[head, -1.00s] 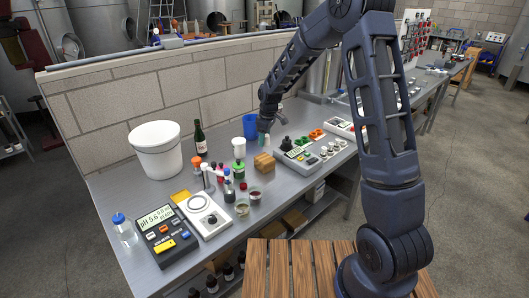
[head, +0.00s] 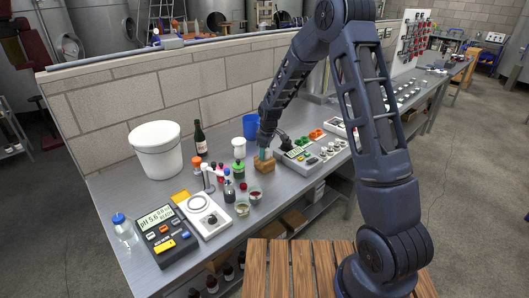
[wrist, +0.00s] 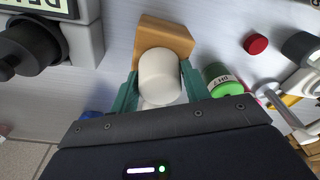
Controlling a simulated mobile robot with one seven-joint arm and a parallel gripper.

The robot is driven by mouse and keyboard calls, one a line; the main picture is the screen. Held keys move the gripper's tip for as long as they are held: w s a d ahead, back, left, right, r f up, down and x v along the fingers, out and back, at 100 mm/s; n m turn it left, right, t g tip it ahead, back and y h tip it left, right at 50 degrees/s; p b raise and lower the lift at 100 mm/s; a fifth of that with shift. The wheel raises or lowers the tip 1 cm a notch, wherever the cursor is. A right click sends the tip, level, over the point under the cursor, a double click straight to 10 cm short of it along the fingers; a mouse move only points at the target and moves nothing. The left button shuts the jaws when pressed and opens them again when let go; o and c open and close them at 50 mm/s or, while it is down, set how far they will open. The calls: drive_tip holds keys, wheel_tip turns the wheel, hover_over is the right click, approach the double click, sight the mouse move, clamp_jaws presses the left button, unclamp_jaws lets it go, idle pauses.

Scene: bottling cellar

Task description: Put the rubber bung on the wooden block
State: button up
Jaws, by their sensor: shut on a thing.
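The rubber bung (wrist: 159,76) is a whitish cylinder between the teal fingers of my gripper (wrist: 158,84) in the wrist view. My gripper is shut on it. The wooden block (wrist: 166,36) is light brown and lies just beyond the bung, partly covered by it in that view. In the head view the block (head: 264,166) sits on the bench with my gripper (head: 266,154) right above it. The bung is too small and hidden to make out there. I cannot tell whether the bung touches the block.
A green-topped bottle (head: 239,168) stands close left of the block, and a grey instrument (head: 297,159) is close on the right. A white cup (head: 250,148) and a blue cup (head: 250,125) stand behind. A red cap (wrist: 256,44) lies near the block.

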sight(268, 149)
drive_tip(key=o, duration=1)
wheel_tip(268, 149, up, 12)
drive_tip(key=d, duration=0.2)
drive_tip(key=s+d+r+m+t, duration=0.1)
drive_tip(key=s+d+r+m, duration=0.3)
drive_tip(key=d+r, duration=0.45)
drive_tip(key=s+d+r+m+t, duration=0.1)
drive_tip(key=s+d+r+m, duration=0.2)
drive_tip(key=s+d+r, duration=0.6)
drive_tip(key=s+d+m+t, duration=0.1)
drive_tip(key=s+d+m, duration=0.2)
drive_tip(key=s+d, duration=0.3)
drive_tip(key=s+d+r+m+t+h, duration=0.1)
drive_tip(key=s+d+m, duration=0.3)
drive_tip(key=s, duration=1.1)
drive_tip(key=shift+d, duration=1.3)
drive_tip(key=shift+s+r, duration=0.1)
